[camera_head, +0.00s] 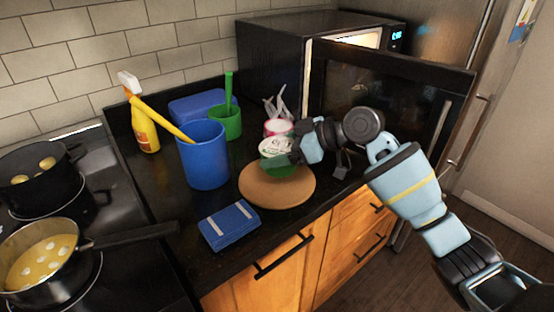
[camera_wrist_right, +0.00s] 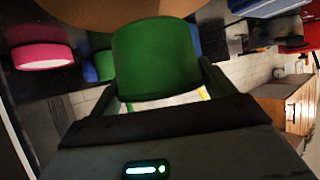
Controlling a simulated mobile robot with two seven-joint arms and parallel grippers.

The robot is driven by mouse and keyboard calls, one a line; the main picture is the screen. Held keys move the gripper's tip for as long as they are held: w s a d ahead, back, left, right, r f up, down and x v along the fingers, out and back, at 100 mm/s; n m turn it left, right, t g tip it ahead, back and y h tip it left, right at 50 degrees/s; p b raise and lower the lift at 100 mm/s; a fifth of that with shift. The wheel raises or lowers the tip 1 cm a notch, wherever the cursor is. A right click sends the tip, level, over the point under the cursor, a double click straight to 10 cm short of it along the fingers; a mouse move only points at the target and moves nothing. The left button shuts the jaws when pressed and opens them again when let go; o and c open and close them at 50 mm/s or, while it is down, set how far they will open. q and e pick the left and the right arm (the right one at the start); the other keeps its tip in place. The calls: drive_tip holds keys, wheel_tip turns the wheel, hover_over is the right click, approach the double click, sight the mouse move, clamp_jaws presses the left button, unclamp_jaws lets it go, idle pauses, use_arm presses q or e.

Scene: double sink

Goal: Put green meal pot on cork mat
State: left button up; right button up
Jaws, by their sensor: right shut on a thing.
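The green meal pot (camera_head: 284,171), with a pale printed lid, is in my right gripper (camera_head: 292,158). It appears upright, over the back part of the round brown cork mat (camera_head: 275,194). I cannot tell whether the pot touches the mat or hangs just above it. In the right wrist view the green pot (camera_wrist_right: 155,60) sits between the two dark fingers of my right gripper (camera_wrist_right: 160,92), and the cork mat (camera_wrist_right: 75,14) shows beyond its base. My left gripper is not in view.
A blue cup (camera_head: 204,155) stands left of the mat, with a blue box (camera_head: 229,225) in front. A green cup (camera_head: 228,124) and pink-rimmed container (camera_head: 277,128) stand behind. The open microwave door (camera_head: 390,95) is near my right arm. Pots (camera_head: 40,255) stand on the stove.

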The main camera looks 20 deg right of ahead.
drive_tip(key=shift+r, duration=0.1)
drive_tip(key=shift+w+a, duration=0.2)
drive_tip(key=shift+w, duration=0.05)
drive_tip(key=shift+f, duration=1.8)
drive_tip(key=o, duration=1.1)
drive_tip(key=shift+f, duration=0.2)
drive_tip(key=shift+o, duration=0.2)
drive_tip(key=shift+r, duration=0.2)
drive_tip(key=v, duration=1.2)
